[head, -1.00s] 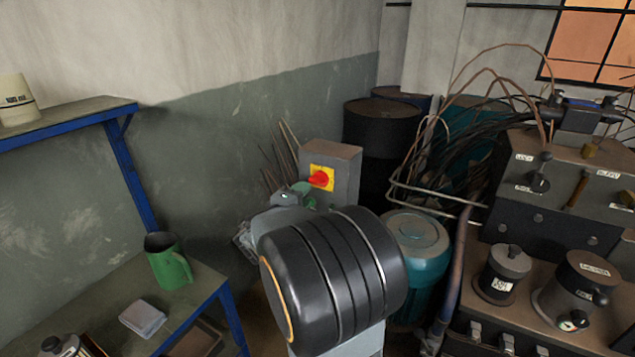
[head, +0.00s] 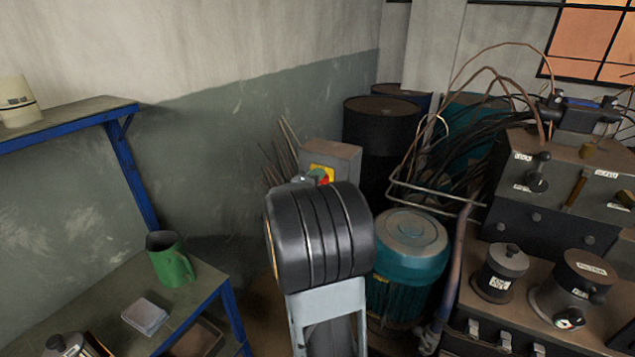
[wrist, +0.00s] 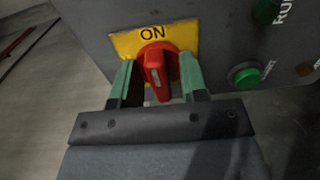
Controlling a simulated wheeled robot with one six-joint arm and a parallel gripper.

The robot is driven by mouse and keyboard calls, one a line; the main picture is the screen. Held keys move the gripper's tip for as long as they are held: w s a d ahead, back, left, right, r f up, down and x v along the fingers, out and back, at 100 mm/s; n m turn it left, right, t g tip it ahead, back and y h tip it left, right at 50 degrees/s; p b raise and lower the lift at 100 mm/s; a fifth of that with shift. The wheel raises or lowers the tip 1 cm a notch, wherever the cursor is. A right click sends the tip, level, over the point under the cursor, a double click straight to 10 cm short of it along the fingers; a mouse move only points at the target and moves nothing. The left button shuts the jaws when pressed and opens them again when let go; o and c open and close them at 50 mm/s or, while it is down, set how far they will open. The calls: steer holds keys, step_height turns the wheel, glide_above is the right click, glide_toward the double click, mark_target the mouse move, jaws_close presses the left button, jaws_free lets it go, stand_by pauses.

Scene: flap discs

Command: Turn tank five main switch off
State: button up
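The main switch is a red rotary handle (wrist: 157,72) on a yellow plate (wrist: 122,44) marked ON, on the face of a grey box. In the wrist view my gripper (wrist: 157,85) is open, its two green-tipped fingers on either side of the red handle, with gaps showing beside it. The handle's grip points roughly down in that view.
A green button (wrist: 245,75) sits right of the switch on the box face. A teal drum-like tank (head: 411,240) stands right of my arm. Dark drums (head: 380,140) are behind. A bench with labelled canisters (head: 502,272) is at right; a table with a green jug (head: 168,262) at left.

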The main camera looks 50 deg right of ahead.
jaws_close()
stand_by(0.3)
steer(key=n+b, duration=0.2)
steer(key=n, duration=0.1)
steer(key=shift+f, duration=0.1)
steer(key=n+b, duration=0.1)
steer(key=n, duration=0.4)
steer(key=shift+n+b, duration=0.3)
steer(key=n, duration=0.4)
steer(key=shift+n, duration=0.3)
steer(key=shift+n+p, duration=0.95)
steer(key=shift+n, duration=1.35)
